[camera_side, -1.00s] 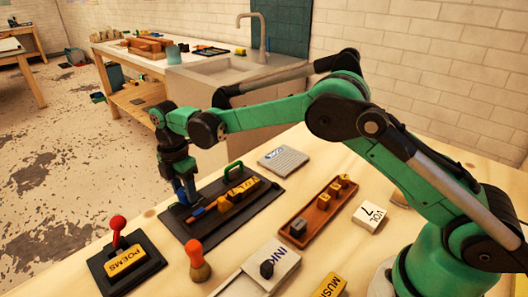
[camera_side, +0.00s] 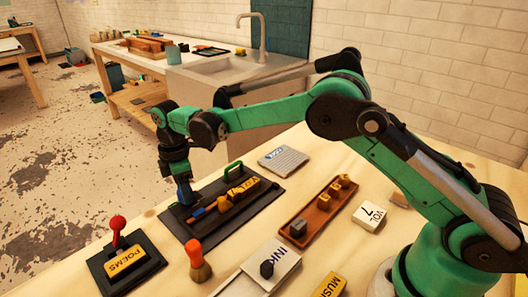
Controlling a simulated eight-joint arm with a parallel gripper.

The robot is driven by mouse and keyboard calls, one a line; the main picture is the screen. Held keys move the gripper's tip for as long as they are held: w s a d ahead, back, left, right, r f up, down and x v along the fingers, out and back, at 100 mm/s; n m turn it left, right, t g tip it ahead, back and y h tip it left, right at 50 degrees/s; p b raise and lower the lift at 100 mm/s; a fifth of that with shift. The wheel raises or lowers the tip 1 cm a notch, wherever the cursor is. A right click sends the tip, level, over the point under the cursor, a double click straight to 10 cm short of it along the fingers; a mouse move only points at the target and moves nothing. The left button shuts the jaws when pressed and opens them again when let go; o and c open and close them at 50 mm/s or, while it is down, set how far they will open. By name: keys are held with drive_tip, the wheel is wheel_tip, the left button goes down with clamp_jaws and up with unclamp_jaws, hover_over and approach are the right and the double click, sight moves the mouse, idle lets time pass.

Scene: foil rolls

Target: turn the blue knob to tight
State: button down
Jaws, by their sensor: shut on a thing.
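My gripper (camera_side: 184,194) points down at the left end of a dark press bed (camera_side: 255,206). It is shut on the blue knob (camera_side: 184,188), which shows as a narrow upright blue shape at the fingertips. The fingers and the knob blend together, so the knob's exact angle and any tight mark cannot be read. On the bed, a row of yellow lettered blocks (camera_side: 243,190) lies to the right of the knob, with a small blue piece (camera_side: 197,212) and an orange-red piece at the row's near end. A green handle (camera_side: 233,170) stands behind the row.
A red-knobbed lever on a POEMS base (camera_side: 125,261) stands front left. An orange-topped tool (camera_side: 199,262) stands near the bed's front. A wooden tray (camera_side: 320,215), INK plate (camera_side: 285,255) and VOL 7 block (camera_side: 369,215) lie to the right. A grey pad (camera_side: 284,158) lies behind.

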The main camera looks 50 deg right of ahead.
drive_tip(key=m, duration=1.2)
drive_tip(key=shift+m, duration=0.3)
drive_tip(key=m, duration=0.6)
drive_tip(key=shift+s+m+t, duration=0.1)
drive_tip(key=shift+m+t, duration=0.2)
drive_tip(key=m, duration=0.5)
drive_tip(key=shift+m, duration=0.4)
drive_tip(key=shift+c, duration=1.8)
unclamp_jaws()
drive_tip(key=shift+r, duration=0.1)
